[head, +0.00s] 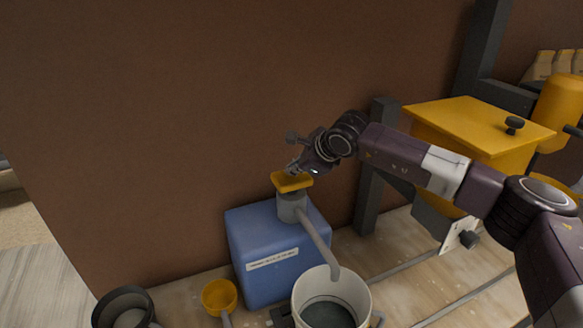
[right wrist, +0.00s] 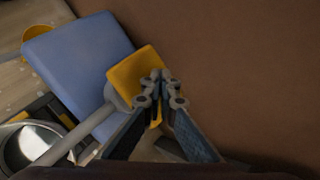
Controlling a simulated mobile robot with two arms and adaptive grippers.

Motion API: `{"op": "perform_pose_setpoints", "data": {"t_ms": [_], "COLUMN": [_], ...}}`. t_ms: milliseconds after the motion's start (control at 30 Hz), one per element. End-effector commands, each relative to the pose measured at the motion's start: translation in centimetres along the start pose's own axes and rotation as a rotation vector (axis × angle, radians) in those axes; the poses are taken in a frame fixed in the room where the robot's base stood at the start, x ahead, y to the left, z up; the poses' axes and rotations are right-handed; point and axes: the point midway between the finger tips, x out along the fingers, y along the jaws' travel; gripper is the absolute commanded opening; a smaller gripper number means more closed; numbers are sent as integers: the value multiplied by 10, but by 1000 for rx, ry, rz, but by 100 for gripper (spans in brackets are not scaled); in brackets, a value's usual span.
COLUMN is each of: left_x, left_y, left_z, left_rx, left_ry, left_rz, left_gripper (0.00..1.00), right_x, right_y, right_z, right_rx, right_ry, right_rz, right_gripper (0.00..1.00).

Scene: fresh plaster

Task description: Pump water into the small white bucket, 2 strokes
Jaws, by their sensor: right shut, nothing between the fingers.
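The blue canister (head: 265,262) stands on the bench against the brown wall, with a pale label on its front. Its pump has a flat yellow head (head: 291,182), a grey neck and a grey spout (head: 318,240) that slopes down to the white bucket (head: 363,291). The spout's end is over the bucket's opening; the inside looks dark grey. My right gripper (head: 293,166) is shut and empty, its tips at the top of the yellow head. In the right wrist view the shut fingertips (right wrist: 160,77) overlap the yellow head (right wrist: 132,72); I cannot tell whether they touch. My left gripper is not in view.
A yellow scoop (head: 219,294) and a dark round container (head: 124,306) stand left of the canister. A lidded yellow box (head: 478,122) on a dark frame is behind my right arm. The wall is close behind the pump.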

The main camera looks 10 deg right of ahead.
Motion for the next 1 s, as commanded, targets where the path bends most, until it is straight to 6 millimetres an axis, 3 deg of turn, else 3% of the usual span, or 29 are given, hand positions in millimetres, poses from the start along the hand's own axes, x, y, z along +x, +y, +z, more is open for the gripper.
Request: {"op": "perform_pose_setpoints", "data": {"t_ms": [500,1000], "left_x": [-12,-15], "left_y": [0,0], "left_z": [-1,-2], "left_rx": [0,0], "left_ry": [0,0], "left_rz": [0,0], "left_gripper": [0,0], "right_x": [-22,-27], "right_y": [-17,-21], "right_z": [16,20], "right_rx": [1,0], "right_ry": [2,-1], "right_rz": [0,-2], "right_gripper": [0,0]}}
